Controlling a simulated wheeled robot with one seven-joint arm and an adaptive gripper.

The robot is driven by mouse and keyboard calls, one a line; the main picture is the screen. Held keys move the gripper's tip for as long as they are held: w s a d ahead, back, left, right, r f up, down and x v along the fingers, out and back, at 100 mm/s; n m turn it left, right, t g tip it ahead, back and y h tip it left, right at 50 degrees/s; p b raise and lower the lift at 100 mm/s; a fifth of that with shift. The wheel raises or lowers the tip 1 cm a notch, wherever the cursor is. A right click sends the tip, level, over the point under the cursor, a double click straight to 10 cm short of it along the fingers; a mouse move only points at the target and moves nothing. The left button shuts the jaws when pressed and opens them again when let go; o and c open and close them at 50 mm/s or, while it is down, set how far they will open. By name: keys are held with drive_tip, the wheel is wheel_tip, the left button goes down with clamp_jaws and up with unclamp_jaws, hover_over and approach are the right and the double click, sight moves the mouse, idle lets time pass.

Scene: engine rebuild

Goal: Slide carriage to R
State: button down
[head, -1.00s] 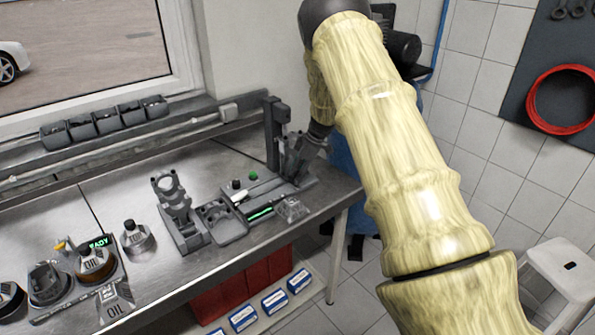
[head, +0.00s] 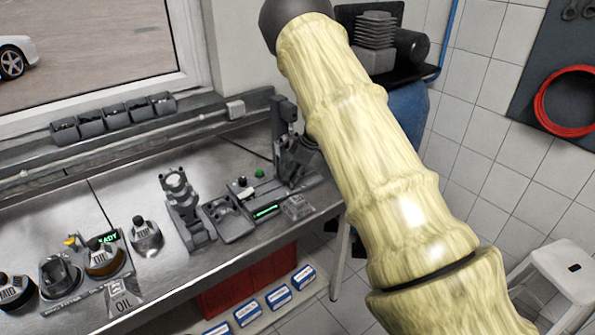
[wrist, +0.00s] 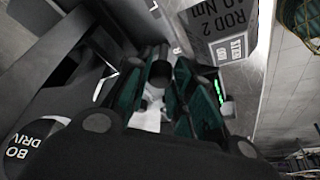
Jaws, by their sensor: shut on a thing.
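The carriage fixture (head: 262,199) stands near the right end of the bench, a low dark base with a lit green display and an upright column (head: 280,125) behind. My gripper (head: 292,172) is down at the right part of this fixture, beside the column. In the wrist view my gripper (wrist: 158,88) has its dark green fingers closed around a dark round post (wrist: 160,73), which seems to be the carriage's handle. A pale letter shows just past the fingers. The carriage body is mostly hidden by the fingers and arm.
A dark tray (head: 230,219) and a rod stand (head: 183,205) are to the left. The bench edge is close.

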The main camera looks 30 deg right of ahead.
drive_tip(key=shift+a, duration=1.05)
drive_tip(key=c, duration=1.3)
unclamp_jaws()
drive_tip(key=shift+r, duration=0.1)
drive_tip(key=v, duration=1.1)
drive_tip(key=shift+s+r, duration=0.1)
drive_tip(key=shift+r, duration=0.3)
